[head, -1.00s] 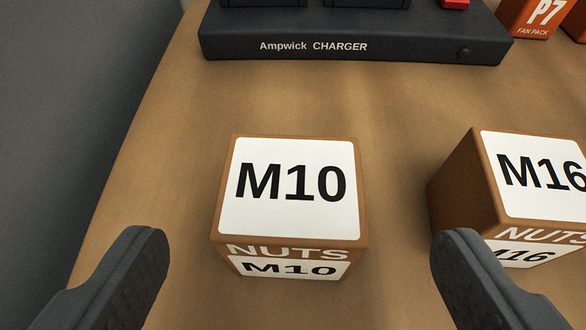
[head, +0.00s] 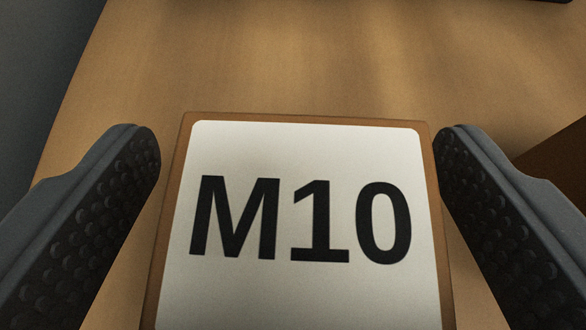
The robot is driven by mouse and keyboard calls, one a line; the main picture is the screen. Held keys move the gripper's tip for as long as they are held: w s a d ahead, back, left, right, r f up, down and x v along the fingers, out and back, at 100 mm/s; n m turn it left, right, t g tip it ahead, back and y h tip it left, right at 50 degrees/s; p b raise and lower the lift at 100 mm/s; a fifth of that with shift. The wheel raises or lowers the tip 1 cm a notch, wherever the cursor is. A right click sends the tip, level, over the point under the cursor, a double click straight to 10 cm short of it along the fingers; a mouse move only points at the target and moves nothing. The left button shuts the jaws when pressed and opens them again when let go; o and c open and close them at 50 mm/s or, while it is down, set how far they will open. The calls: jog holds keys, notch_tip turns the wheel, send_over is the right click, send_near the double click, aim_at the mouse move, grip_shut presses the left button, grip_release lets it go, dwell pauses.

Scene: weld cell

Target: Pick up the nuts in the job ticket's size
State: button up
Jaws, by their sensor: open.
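A brown box with a white top label reading M10 (head: 302,290) stands on the wooden bench, large and close in the lower middle of the head view. Its front face is out of view below the frame. My gripper (head: 300,150) is open, with one dark, dimpled finger on each side of the box. No job ticket shows in this view.
The brown side of another box (head: 560,160) shows at the right edge, close to my right finger. The bench top (head: 290,60) behind the M10 box is clear. A dark edge lies at the top right. The bench ends at the left, beside a grey area.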

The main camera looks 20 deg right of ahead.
aim_at(304, 210)
jog(key=c, duration=1.4)
jog(key=shift+c, duration=0.2)
jog(key=shift+r, duration=0.2)
jog(key=shift+w+r+b, duration=0.1)
jog(key=shift+r+b, duration=0.2)
jog(key=shift+r, duration=1.15)
jog(key=shift+s+r, duration=0.2)
jog(key=shift+r, duration=0.05)
jog(key=s+d, duration=0.1)
jog(key=s, duration=0.3)
jog(key=s+d+b, duration=0.1)
jog(key=s, duration=0.3)
jog(key=s+d+r+b, duration=0.1)
jog(key=s+d, duration=0.1)
jog(key=s, duration=0.2)
jog(key=shift+s+r, duration=0.1)
jog(key=shift+s, duration=0.25)
jog(key=shift+w+a+b, duration=0.1)
jog(key=shift+a+b, duration=0.05)
jog(key=shift+b, duration=1.05)
jog(key=shift+f+b, duration=0.2)
jog(key=shift+b, duration=0.3)
jog(key=shift+s+b, duration=0.2)
jog(key=shift+b, duration=0.9)
